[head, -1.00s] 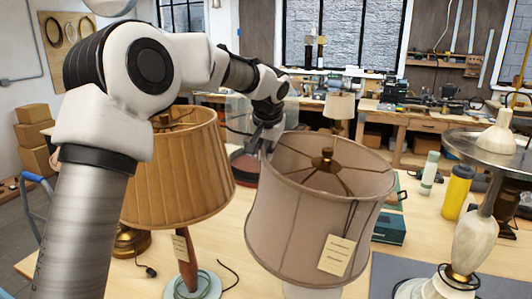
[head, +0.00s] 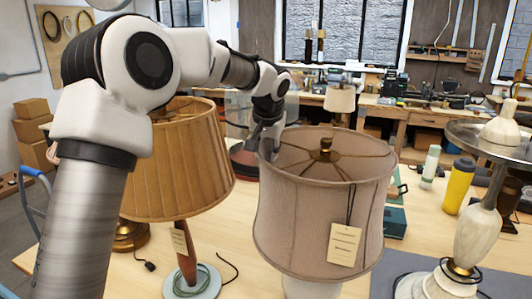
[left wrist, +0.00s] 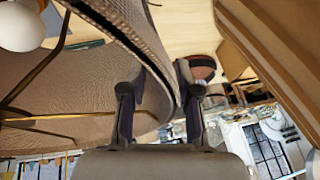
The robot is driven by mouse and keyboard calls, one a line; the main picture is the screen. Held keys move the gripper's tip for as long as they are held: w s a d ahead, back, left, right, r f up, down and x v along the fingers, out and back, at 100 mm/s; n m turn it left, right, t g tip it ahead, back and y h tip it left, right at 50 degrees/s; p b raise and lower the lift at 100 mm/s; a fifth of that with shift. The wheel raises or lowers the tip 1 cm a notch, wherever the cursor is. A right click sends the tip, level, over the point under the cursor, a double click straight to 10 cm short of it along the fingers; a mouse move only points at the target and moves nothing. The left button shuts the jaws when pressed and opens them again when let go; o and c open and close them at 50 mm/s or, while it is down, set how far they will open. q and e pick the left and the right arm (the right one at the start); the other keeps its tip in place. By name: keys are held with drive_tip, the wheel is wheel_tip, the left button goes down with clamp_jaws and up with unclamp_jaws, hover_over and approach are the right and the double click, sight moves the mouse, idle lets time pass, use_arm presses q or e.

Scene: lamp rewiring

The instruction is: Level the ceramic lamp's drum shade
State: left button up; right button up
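The ceramic lamp's taupe drum shade (head: 310,215) stands at the centre of the head view, close to upright, its top rim dropping slightly to the right. A brass finial (head: 325,147) and spokes show inside it, and a paper tag (head: 344,244) hangs on its front. Only a bit of the pale base (head: 310,288) shows below. My left gripper (head: 266,148) is at the shade's far left top rim. In the left wrist view, my left gripper's fingers (left wrist: 158,100) are close together on either side of the shade's wall (left wrist: 75,85). My right gripper is out of view.
A lamp with a pleated tan shade (head: 178,165) stands close on the left, under my left arm. A marble-like lamp base (head: 475,240) with a metal disc stands on the right. A yellow bottle (head: 458,186) and green box (head: 392,222) are behind.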

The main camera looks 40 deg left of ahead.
use_arm(q)
drive_tip(key=v, duration=1.1)
drive_tip(key=shift+a, duration=0.2)
